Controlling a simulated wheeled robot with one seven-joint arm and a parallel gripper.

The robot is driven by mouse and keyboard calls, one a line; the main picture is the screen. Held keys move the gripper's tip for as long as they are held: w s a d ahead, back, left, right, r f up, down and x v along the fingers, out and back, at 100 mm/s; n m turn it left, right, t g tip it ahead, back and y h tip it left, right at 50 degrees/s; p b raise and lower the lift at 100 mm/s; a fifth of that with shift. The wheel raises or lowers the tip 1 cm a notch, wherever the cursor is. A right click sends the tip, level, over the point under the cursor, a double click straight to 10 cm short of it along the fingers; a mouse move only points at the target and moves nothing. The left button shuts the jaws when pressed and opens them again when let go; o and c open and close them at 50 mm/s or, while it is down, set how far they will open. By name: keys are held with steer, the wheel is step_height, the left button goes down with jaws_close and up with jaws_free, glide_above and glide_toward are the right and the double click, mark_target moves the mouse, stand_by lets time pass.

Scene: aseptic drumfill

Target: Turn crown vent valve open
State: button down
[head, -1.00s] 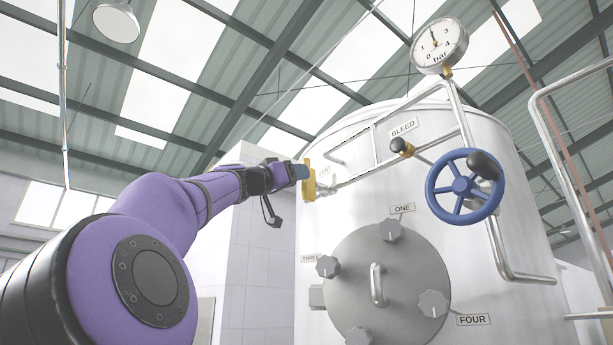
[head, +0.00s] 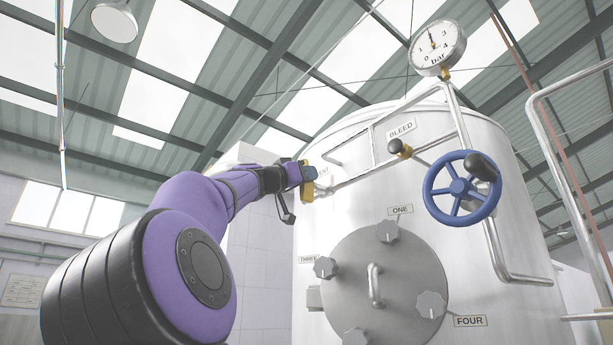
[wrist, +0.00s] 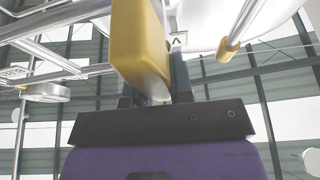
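The vent valve's yellow handle (head: 308,190) is at the upper left of the steel tank, by a partly hidden label. It stands roughly upright at the end of a thin pipe. My gripper (head: 307,173) is at the handle and covers its middle in the head view. In the wrist view the yellow handle (wrist: 140,45) is large and tilted, and its near end reaches down to my dark fingers (wrist: 154,85). The handle hides most of the left finger; the right finger lies close along its right edge. Firm contact on both sides cannot be seen.
A round hatch (head: 400,270) with several grey knobs is below.

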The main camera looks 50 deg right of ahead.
steer(key=shift+w+n+t, duration=0.1)
steer(key=shift+n+t, duration=0.3)
steer(key=shift+n, duration=0.2)
steer(key=shift+w+d+f+n+t+y, duration=0.1)
steer(key=shift+w+f+n+t+y, duration=0.85)
steer(key=shift+n, duration=2.6)
steer(key=shift+s+d+n+t+y, duration=0.1)
steer(key=shift+n+t+y, duration=0.35)
steer(key=shift+n+t, duration=2.05)
steer(key=shift+w+d+f+n+t+y, duration=0.1)
steer(key=shift+w+f+n+t+y, duration=0.35)
steer(key=shift+n, duration=4.1)
steer(key=shift+y, duration=0.35)
steer(key=c, duration=1)
jaws_free()
steer(key=s+a, duration=0.1)
steer(key=a, duration=0.9)
steer(key=shift+s+a, duration=0.35)
